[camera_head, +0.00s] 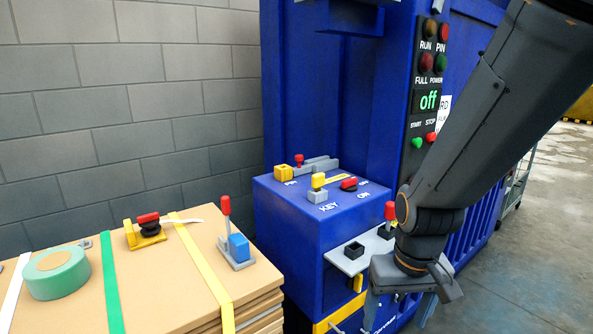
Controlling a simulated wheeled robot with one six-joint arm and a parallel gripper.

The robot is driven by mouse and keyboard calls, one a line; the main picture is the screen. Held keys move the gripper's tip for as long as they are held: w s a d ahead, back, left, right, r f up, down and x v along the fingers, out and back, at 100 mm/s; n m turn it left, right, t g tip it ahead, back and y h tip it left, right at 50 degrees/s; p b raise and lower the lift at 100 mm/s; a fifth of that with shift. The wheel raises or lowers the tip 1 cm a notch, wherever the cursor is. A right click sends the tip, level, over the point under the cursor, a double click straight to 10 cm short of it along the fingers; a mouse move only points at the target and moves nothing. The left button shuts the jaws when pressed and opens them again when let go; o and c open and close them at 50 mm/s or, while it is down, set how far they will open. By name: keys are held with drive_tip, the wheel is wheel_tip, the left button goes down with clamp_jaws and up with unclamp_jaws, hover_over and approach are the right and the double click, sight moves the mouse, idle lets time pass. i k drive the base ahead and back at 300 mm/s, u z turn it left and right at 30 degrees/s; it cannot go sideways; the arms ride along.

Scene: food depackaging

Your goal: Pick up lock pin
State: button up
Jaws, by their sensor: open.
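Which part is the lock pin I cannot tell for sure. A small red-topped pin (299,160) stands by a yellow block (284,173) and a grey bracket (320,165) at the back of the blue machine's ledge, near a partly hidden label. Another red-handled piece (390,211) stands upright on the pale shelf (345,262), beside my arm. My gripper (398,312) points down at the lower right, in front of the shelf, open. Its fingertips are partly cut off by the bottom edge. I see nothing between its fingers.
The blue ledge (285,210) carries a yellow key (318,181) and a red switch (349,183). Black sockets (354,250) sit on the shelf. A cardboard stack (165,285) at left holds green tape (57,272), a red-handled tool (148,218) and a red lever with a blue block (239,247).

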sight(389, 212)
drive_tip(key=z, duration=0.35)
drive_tip(key=i, duration=0.5)
drive_tip(key=z, duration=0.65)
drive_tip(key=i, duration=0.6)
drive_tip(key=z, duration=0.05)
